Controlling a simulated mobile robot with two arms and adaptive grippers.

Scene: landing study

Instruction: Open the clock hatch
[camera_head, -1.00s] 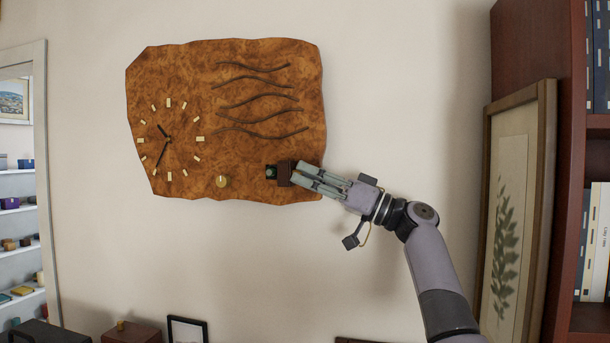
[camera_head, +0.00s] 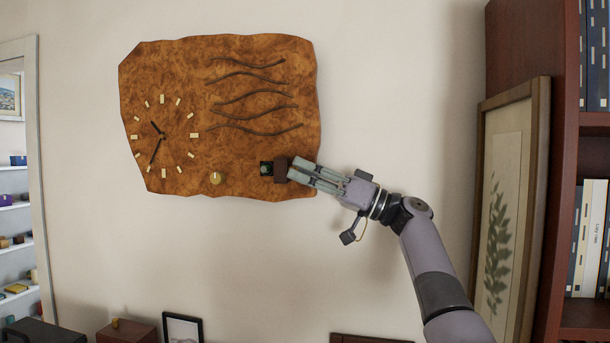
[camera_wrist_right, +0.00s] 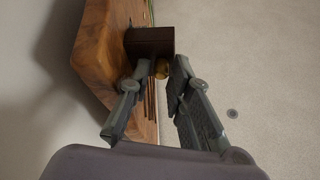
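The wooden clock (camera_head: 165,70) hangs on the wall with a dial, wavy dark strips and a brass knob (camera_head: 215,178) low on its face. At its lower right, the small dark brown hatch (camera_head: 281,169) stands partly open and juts out from the face. A dark recess (camera_head: 265,168) with something greenish shows left of it. My right gripper (camera_head: 291,171) is at the hatch from the right. My left gripper is out of view.
A framed plant picture (camera_head: 508,200) and a dark red bookcase (camera_head: 550,60) stand at the right. Low boxes (camera_head: 128,334) and a small black frame (camera_head: 183,328) are below. The wall around the clock is bare.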

